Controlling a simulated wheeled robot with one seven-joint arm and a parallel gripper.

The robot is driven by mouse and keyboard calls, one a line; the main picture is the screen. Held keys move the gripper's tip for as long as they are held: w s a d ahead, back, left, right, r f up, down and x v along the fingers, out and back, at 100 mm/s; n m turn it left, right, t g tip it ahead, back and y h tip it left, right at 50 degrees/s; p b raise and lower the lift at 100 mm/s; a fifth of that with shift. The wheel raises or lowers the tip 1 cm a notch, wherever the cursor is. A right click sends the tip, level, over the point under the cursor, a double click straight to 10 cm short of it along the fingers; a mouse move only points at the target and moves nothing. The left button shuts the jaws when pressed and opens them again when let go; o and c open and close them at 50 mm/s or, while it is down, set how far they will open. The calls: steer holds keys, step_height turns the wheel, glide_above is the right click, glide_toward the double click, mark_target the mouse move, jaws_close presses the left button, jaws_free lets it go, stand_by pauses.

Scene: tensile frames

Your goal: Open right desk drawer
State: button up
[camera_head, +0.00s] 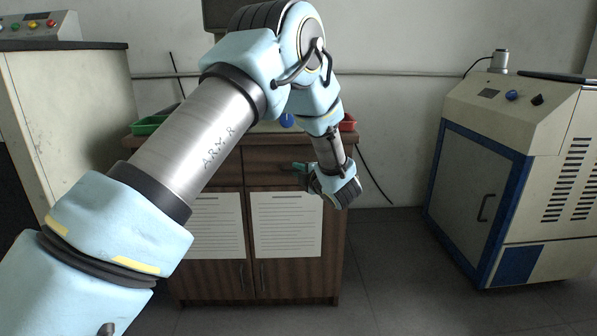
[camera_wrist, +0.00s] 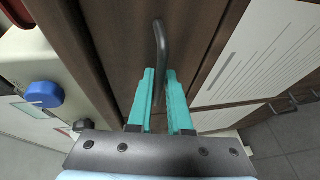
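The wooden desk (camera_head: 335,240) stands against the back wall, and my arm crosses in front of it. Its right drawer (camera_head: 270,157) is at the top right, partly hidden by my arm, and looks closed. In the wrist view the drawer's dark curved bar handle (camera_wrist: 160,40) runs along the brown drawer front. My gripper (camera_wrist: 160,76) has its teal fingers close together on either side of the handle, with little gap around the bar. In the head view my gripper (camera_head: 300,167) is at the drawer front; the handle is hidden there.
Papers (camera_head: 287,224) hang on the lower doors. A green tray (camera_head: 150,125) and a red tray (camera_head: 348,122) sit on the desk top. A beige machine cabinet (camera_head: 510,180) stands at right. The floor between it and the desk is clear.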

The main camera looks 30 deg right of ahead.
jaws_close()
steer(key=shift+s+f, duration=0.1)
stand_by(1.0)
